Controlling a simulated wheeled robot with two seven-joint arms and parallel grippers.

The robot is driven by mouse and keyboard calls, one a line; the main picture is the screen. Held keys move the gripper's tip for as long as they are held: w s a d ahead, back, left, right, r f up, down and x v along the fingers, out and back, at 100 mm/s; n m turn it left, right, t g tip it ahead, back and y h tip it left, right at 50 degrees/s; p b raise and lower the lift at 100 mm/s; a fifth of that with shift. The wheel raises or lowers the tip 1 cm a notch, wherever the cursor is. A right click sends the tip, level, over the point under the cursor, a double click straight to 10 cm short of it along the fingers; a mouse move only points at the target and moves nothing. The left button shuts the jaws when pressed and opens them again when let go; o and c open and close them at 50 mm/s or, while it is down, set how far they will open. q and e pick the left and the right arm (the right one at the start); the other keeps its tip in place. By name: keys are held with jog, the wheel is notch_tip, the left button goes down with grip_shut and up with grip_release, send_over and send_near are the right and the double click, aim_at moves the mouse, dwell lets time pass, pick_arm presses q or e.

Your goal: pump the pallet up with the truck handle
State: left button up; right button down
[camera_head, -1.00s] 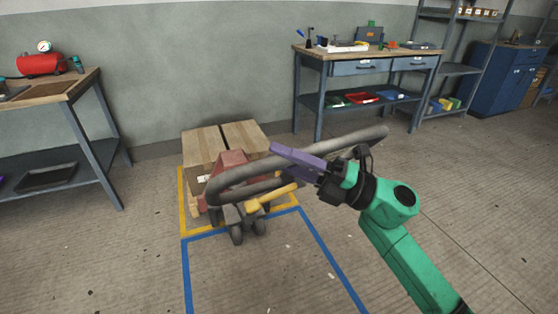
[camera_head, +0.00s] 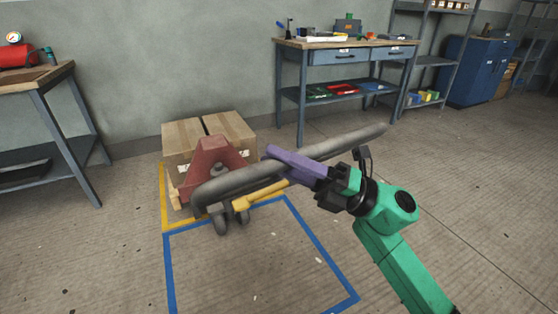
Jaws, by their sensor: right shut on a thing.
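The pallet truck has a red body (camera_head: 213,160) and a grey looped handle (camera_head: 235,182) that stretches toward me and to the right. A yellow lever (camera_head: 262,194) shows just under the handle. My right gripper (camera_head: 288,160), with purple fingers, is shut on the handle's bar near its middle. Cardboard boxes (camera_head: 232,125) stand behind the truck body. The pallet under them is mostly hidden by the truck, so its height off the floor is hard to tell. My left gripper is not in view.
Yellow floor tape (camera_head: 166,200) borders the load, and a blue taped outline (camera_head: 318,250) lies in front of it. A workbench (camera_head: 345,55) stands at the back wall. Another bench (camera_head: 78,150) is on the left.

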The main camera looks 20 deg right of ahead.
dwell(0.3)
jog(key=c, duration=0.6)
grip_release()
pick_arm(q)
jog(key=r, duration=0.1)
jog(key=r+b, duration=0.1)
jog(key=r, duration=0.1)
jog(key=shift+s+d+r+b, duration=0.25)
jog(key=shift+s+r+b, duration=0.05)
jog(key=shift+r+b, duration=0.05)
pick_arm(e)
jog(key=v, duration=1.4)
jog(key=shift+d, duration=0.3)
